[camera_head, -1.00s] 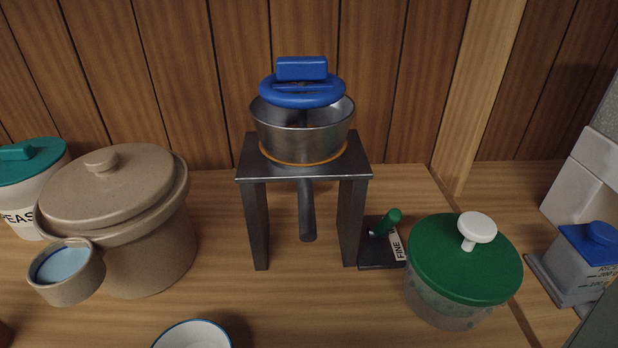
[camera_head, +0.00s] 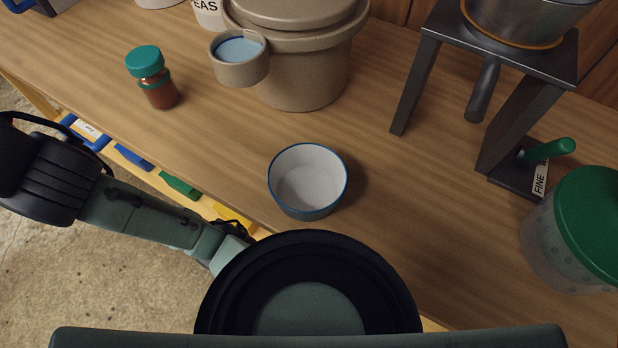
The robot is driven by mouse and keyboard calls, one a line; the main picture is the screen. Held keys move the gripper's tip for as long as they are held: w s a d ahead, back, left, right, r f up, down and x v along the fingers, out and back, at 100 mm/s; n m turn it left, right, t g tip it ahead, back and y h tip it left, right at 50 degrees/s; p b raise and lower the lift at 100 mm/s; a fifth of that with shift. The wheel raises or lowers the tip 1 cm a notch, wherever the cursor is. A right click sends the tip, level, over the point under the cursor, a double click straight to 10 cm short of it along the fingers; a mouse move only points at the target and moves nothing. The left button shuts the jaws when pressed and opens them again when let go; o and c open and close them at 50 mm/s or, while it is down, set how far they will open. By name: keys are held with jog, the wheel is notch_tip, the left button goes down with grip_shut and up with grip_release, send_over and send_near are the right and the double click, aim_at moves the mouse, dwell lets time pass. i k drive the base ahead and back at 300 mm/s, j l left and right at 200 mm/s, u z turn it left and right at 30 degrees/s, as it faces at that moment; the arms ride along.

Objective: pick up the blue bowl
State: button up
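The bowl (camera_head: 308,181) stands upright on the wooden counter, near its front edge. It is white inside, with a blue rim and a blue-grey outside, and it looks empty. My arm comes in from the left below the counter edge, and its dark round parts fill the bottom middle, in front of the bowl. My gripper's fingers cannot be made out in this view. Nothing is seen touching the bowl.
A red jar with a green lid (camera_head: 152,77) stands left on the counter (camera_head: 215,150). A beige crock (camera_head: 305,75) with a small cup (camera_head: 239,60) is behind the bowl. A metal stand (camera_head: 412,85) and green-lidded container (camera_head: 585,230) are right. Counter around the bowl is clear.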

aim_at(307, 180)
jog(key=l+u, duration=0.1)
jog(key=u, duration=0.35)
jog(key=k+u, duration=0.1)
jog(key=u, duration=0.35)
jog(key=k+u, duration=0.1)
jog(key=u, duration=0.35)
jog(key=k+l, duration=0.15)
jog(key=k, duration=0.45)
jog(key=k+l, duration=0.15)
jog(key=k, duration=0.45)
